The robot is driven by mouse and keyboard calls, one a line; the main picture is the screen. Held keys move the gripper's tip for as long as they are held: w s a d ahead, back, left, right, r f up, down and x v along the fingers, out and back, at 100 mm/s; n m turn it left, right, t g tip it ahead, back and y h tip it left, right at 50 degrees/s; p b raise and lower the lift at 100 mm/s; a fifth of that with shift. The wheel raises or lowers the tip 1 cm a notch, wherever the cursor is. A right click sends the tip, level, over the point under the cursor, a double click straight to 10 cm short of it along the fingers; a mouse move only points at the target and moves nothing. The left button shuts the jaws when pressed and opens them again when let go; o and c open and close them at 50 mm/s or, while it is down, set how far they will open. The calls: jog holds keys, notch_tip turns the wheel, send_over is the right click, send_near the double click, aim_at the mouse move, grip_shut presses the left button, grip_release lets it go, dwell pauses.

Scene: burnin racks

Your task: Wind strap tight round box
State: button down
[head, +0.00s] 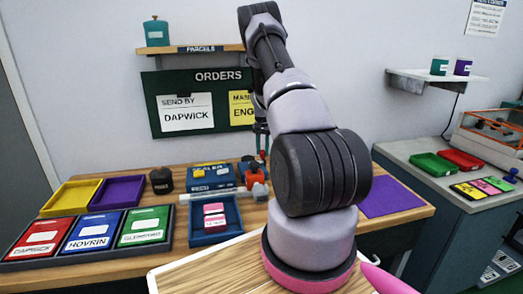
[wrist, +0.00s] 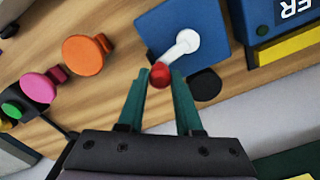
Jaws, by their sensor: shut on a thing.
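In the wrist view a blue plate (wrist: 160,22) carries a pale crank arm (wrist: 182,46) that ends in a red knob (wrist: 160,75). My gripper (wrist: 161,82) has its two teal fingers closed on the red knob, one on each side. My arm hides most of my gripper there. I cannot make out a strap.
An orange disc (wrist: 82,55) and a pink disc (wrist: 38,88) lie left of the plate. On the bench are yellow (head: 73,195) and purple (head: 117,191) trays, a dark round pot (head: 162,181), a blue tray (head: 215,234) and a purple mat (head: 390,198).

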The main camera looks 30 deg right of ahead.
jog(key=shift+s+m, duration=0.25)
jog(key=shift+m, duration=0.15)
jog(key=c, duration=0.6)
grip_release()
notch_tip(320, 180, up, 11)
jog(key=shift+f, duration=0.1)
jog(key=shift+s, duration=0.1)
dwell(0.4)
